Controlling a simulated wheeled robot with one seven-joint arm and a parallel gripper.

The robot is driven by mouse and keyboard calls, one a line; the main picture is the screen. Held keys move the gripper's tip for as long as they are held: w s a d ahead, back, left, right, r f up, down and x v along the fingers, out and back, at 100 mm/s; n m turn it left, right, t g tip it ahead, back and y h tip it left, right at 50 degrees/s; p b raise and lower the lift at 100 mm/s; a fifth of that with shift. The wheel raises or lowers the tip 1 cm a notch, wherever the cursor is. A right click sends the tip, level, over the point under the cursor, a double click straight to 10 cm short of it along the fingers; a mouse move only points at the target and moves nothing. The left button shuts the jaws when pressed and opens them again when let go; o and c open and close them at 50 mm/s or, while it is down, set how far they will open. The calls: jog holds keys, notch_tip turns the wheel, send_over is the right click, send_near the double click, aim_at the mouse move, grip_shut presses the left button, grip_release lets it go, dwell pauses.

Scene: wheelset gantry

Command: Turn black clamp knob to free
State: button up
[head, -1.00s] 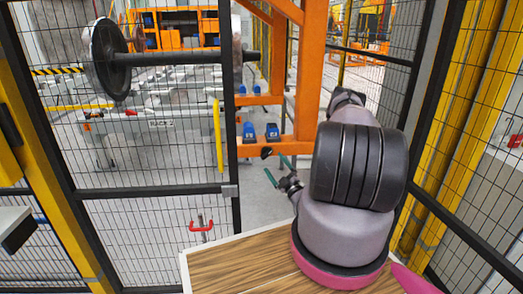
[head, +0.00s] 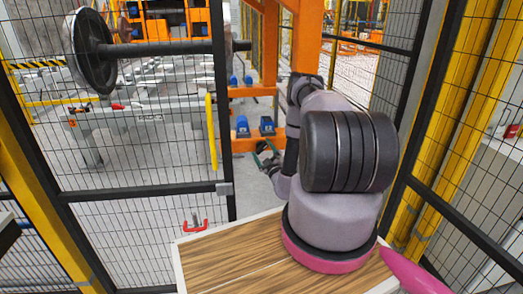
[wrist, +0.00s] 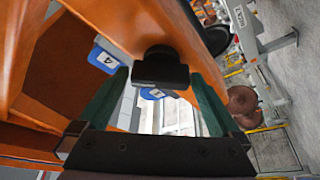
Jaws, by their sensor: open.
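In the wrist view the black clamp knob (wrist: 160,68) sticks out from an orange beam, in front of and between my fingers. My gripper (wrist: 158,82) is open, with one green finger on each side of the knob. I see gaps beside the knob, and cannot tell how deep it sits between the fingers. In the head view my gripper (head: 267,152) is small and partly hidden behind my arm, near the orange gantry post. The knob cannot be made out clearly there.
Blue numbered blocks sit on the orange frame, one (wrist: 104,58) left of the knob and one (wrist: 152,93) below it. A mesh fence (head: 140,240) stands at left, with a wheelset (head: 95,50) behind it. A wooden worktop (head: 230,262) lies below my arm.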

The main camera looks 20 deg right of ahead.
jog(key=shift+w+r, duration=0.1)
jog(key=shift+w, duration=0.3)
jog(key=c, duration=1.1)
jog(key=shift+c, duration=0.2)
